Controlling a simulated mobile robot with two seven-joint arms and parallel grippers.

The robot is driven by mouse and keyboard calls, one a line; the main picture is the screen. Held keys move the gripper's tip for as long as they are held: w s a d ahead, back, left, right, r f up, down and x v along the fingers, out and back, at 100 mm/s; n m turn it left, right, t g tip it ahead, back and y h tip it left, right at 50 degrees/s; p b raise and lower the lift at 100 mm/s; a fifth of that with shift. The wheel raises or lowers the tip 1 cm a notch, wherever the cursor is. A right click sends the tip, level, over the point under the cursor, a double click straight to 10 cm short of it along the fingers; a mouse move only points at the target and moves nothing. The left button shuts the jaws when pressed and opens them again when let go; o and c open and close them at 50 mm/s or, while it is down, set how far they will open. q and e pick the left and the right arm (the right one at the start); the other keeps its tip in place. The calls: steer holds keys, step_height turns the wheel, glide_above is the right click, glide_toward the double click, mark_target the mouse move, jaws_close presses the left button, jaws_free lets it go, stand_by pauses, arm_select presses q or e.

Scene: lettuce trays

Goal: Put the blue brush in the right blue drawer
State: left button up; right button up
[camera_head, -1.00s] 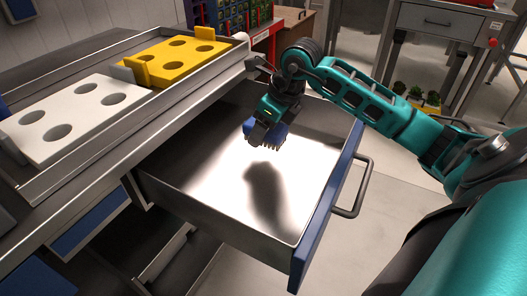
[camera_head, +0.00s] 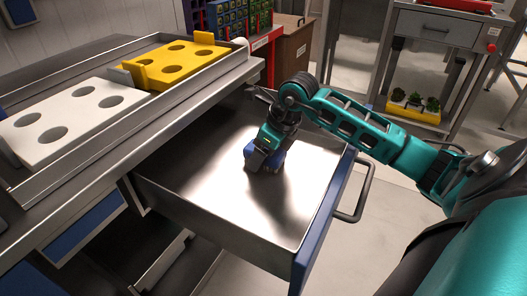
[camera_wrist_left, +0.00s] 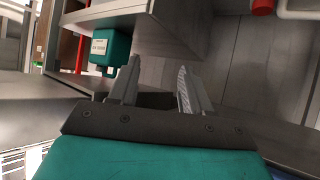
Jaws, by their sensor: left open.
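The blue brush (camera_head: 277,154) is inside the open right blue drawer (camera_head: 325,214), low over its bare metal floor. My right gripper (camera_head: 262,158) reaches in over the drawer's right wall and is around the brush, appearing shut on it. The fingers partly cover the brush, and I cannot tell if its bristles touch the floor. My left gripper (camera_wrist_left: 157,82) shows only in the left wrist view, open, with nothing between its fingers.
A white block with holes (camera_head: 70,117) and a yellow one (camera_head: 178,66) lie on the bench above the drawer. The drawer handle (camera_head: 360,194) sticks out to the right. The drawer floor around the brush is clear. A green box (camera_wrist_left: 109,48) shows in the left wrist view.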

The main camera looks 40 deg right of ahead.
steer(key=shift+o, duration=1.2)
steer(key=shift+r, duration=0.1)
steer(key=shift+r, duration=0.35)
steer(key=p+v, duration=0.2)
steer(key=v, duration=0.9)
steer(key=shift+r+p, duration=0.2)
steer(key=shift+p, duration=0.1)
steer(key=shift+s, duration=0.15)
